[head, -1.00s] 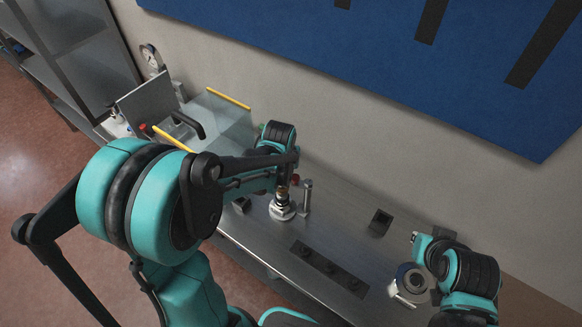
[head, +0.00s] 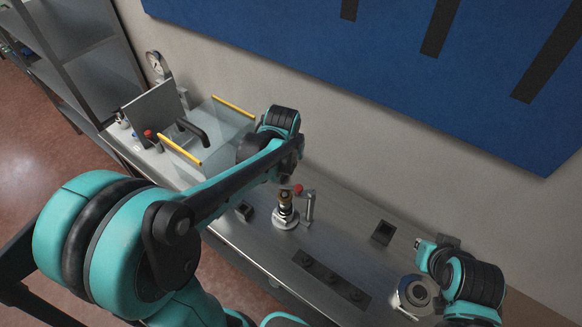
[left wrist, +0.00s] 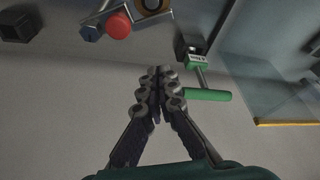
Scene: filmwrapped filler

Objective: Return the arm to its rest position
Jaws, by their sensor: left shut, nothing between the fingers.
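My left arm (head: 225,185) comes in from the left in the head view and bends over the bench; its gripper is hidden there behind the arm. In the left wrist view my left gripper (left wrist: 158,75) is shut and empty, its fingertips together above the grey bench. My right arm (head: 470,280) is folded at the lower right of the head view. I cannot make out its fingers.
A brass and silver fitting (head: 286,208) stands on the bench beside a red-knobbed post (head: 309,203). A clear guard (head: 217,132) with yellow edges stands left. A green handle (left wrist: 205,95) is close right of my fingers. A silver ring part (head: 414,291) is near my right arm.

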